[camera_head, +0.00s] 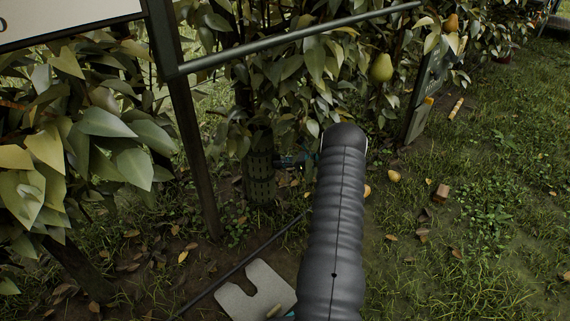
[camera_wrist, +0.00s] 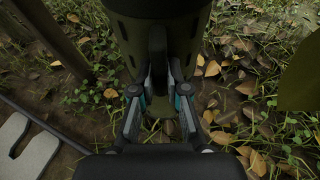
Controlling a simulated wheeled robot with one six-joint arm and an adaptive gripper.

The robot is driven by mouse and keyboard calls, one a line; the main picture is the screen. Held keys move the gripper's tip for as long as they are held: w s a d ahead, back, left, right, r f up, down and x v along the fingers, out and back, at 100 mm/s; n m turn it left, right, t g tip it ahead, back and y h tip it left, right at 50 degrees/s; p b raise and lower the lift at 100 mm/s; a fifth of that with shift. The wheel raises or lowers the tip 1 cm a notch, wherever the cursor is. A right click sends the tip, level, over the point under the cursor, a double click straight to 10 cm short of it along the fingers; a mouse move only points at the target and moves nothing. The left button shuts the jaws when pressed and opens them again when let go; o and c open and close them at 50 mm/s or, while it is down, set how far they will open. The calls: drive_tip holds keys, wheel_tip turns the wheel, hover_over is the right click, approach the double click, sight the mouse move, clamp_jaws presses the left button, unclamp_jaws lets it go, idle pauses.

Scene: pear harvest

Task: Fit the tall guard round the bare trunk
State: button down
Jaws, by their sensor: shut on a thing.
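The tall guard (camera_head: 259,182) is a dark green, perforated cylinder that stands upright beneath the foliage at centre left in the head view. Its green wall also fills the top of the wrist view (camera_wrist: 190,35). My gripper (camera_wrist: 158,78) is shut on a dark upright tab (camera_wrist: 157,50) on the near side of the guard. In the head view, my gripper (camera_head: 292,160) shows only in part beside the guard, behind my arm. Leaves hide the guard's top, and I cannot make out the bare trunk or tell whether the guard surrounds it.
A dark post (camera_head: 195,140) and rail (camera_head: 300,38) stand close left of and above the guard. A grey slotted mat (camera_head: 240,300) lies on the ground beside a thin rod (camera_head: 245,262). Open grass extends right.

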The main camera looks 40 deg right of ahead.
drive_tip(key=shift+w+a+b, duration=0.4)
drive_tip(key=shift+w+a, duration=0.25)
drive_tip(key=shift+w, duration=0.35)
drive_tip(key=shift+w+a+b, duration=0.4)
drive_tip(key=shift+w+a, duration=0.2)
drive_tip(key=shift+w, duration=0.35)
drive_tip(key=shift+f, duration=0.9)
drive_tip(key=c, duration=1.1)
unclamp_jaws()
drive_tip(key=shift+f, duration=0.1)
drive_tip(key=shift+s, duration=0.15)
drive_tip(key=p, duration=0.3)
approach(271, 163)
drive_tip(key=w+a+f, duration=0.2)
drive_tip(key=a, duration=0.1)
drive_tip(key=shift+w+a+f, duration=0.1)
drive_tip(key=shift+w+f, duration=0.1)
drive_tip(key=shift+w, duration=0.15)
